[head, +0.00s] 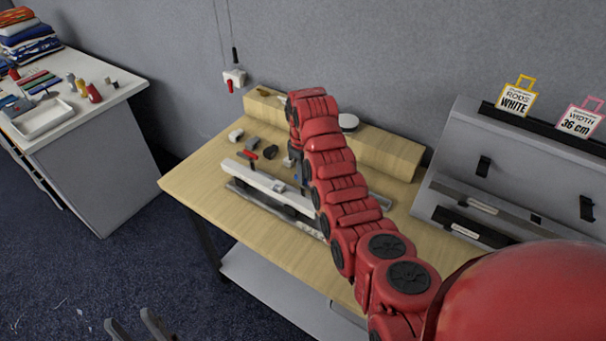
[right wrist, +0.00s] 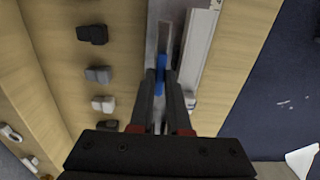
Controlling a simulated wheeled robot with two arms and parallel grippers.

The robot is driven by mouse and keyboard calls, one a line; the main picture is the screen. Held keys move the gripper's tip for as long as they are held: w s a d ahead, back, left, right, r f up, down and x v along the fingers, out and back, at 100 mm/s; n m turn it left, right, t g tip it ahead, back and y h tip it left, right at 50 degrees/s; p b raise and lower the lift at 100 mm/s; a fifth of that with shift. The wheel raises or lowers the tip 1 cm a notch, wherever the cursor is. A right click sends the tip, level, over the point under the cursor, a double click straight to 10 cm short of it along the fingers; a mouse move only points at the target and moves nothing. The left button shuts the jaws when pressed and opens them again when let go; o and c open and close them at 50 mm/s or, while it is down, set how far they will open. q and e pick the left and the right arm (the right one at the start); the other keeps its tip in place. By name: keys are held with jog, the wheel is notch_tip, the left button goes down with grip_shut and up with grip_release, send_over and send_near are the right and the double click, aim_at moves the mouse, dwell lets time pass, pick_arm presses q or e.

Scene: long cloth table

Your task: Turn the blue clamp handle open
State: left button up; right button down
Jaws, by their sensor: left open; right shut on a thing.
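The blue clamp handle (right wrist: 161,62) shows in the right wrist view as a narrow blue bar over a grey metal rail (right wrist: 165,25). My right gripper (right wrist: 160,80) is shut on the handle, with one dark finger on each side of it. In the head view my red right arm reaches over the wooden table and hides most of the handle and the clamp. My left gripper (head: 138,326) is open and empty at the bottom left of the head view, above the floor and away from the table.
A long white bar (head: 250,176) lies along the rail on the wooden table (head: 200,172). Several small dark and light blocks (right wrist: 98,74) lie beside it. A wooden ledge (head: 385,150) runs along the back. A grey rack (head: 450,185) stands right, a white-topped cabinet (head: 110,95) left.

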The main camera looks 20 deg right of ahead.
jog(key=shift+f, duration=0.1)
jog(key=c, duration=0.9)
grip_release()
notch_tip(320, 180, up, 7)
jog(key=p, duration=0.4)
jog(key=shift+d+f, duration=0.1)
jog(key=shift+f, duration=0.05)
notch_tip(320, 180, up, 11)
jog(key=b, duration=0.3)
jog(key=shift+f, duration=0.15)
